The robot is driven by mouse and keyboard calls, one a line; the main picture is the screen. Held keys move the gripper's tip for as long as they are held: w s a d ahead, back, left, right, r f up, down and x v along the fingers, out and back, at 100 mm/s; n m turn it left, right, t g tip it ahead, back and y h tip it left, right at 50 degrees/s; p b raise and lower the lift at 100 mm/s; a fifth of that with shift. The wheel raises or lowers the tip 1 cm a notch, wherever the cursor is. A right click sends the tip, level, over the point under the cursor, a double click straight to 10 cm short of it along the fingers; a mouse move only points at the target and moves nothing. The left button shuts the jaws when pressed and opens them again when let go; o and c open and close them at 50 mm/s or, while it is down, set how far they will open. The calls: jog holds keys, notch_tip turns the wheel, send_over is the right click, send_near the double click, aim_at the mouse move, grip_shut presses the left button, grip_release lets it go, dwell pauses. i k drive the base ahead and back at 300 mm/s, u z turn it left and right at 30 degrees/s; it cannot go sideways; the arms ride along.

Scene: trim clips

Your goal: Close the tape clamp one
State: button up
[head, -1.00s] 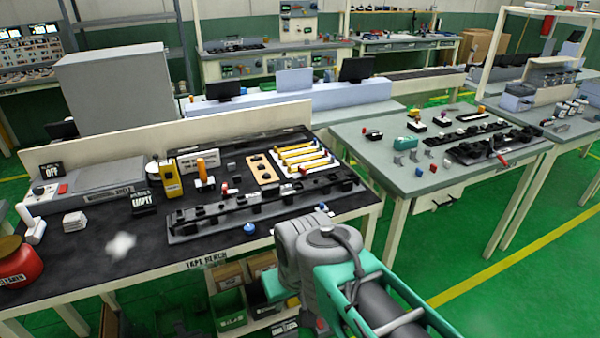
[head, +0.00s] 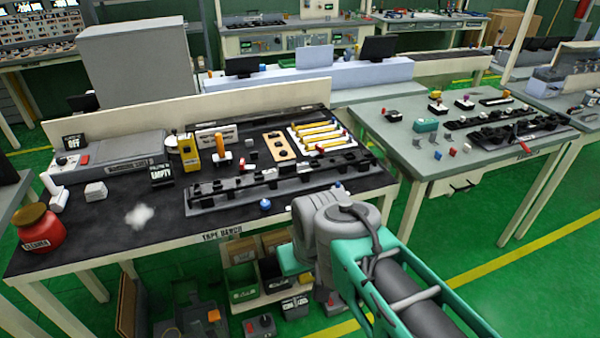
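The tape bench (head: 110,238) fills the left middle of the head view, with a dark top and a label on its front edge. On it lies a long grey fixture (head: 225,199) with several black clamps and blocks along it. Which of these is tape clamp one, and whether it is open, I cannot tell at this size. My arm reaches in from the lower right and ends near the bench's front right edge. My gripper's fingers are hidden behind or below the arm.
A red jar (head: 40,232) stands at the bench's left end. A yellow device (head: 188,150) and an orange-handled tool (head: 224,158) stand behind the fixture. A second bench (head: 400,140) with another fixture is to the right. Green floor (head: 480,230) is open at the right.

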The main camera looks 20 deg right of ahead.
aim_at(320, 148)
jog(key=z, duration=0.1)
jog(key=i, duration=1)
jog(key=z, duration=0.65)
